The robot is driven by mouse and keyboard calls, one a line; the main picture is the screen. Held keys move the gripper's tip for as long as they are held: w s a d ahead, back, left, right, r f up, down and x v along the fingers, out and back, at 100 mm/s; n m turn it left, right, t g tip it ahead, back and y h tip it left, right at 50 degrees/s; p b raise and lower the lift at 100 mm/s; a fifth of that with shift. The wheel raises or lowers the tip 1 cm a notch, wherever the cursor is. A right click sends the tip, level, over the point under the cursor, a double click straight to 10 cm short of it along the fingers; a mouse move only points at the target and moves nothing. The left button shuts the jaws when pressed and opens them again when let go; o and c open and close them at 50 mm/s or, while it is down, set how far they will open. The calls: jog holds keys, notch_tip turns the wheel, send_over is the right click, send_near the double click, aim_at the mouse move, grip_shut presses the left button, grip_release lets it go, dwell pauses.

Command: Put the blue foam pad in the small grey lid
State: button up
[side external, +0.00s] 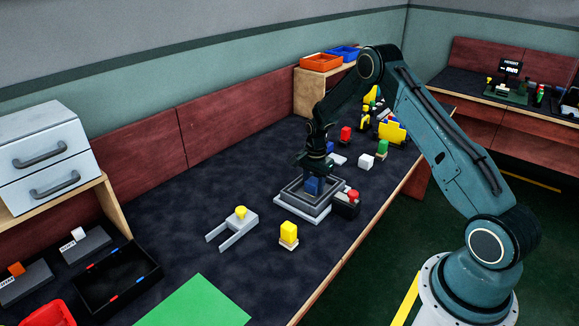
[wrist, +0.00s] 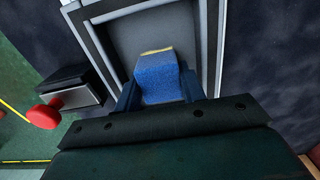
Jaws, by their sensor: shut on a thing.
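My gripper (side external: 315,174) is shut on a blue block (side external: 314,186), which I take to be the blue foam pad. In the wrist view the pad (wrist: 158,78) sits between the two fingers and has a yellow strip along its far edge. The pad is over a square grey tray with a raised rim (side external: 294,203), which also shows in the wrist view (wrist: 92,12). I cannot tell whether the pad touches the tray floor. A small flat light-grey piece (side external: 338,160) lies behind the tray; I cannot tell which of the two is the lid.
A dark box with a red knob (side external: 347,203) stands close to the tray's right side. A yellow block (side external: 289,232) and a grey fork-shaped piece (side external: 233,228) lie in front. A white cube (side external: 366,161) and several coloured parts stand behind.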

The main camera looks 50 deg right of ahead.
aim_at(314, 181)
jog(key=o, duration=0.9)
jog(key=shift+f, duration=0.1)
jog(key=shift+o, duration=0.2)
notch_tip(314, 181, up, 12)
jog(key=shift+r, duration=0.2)
dwell(0.5)
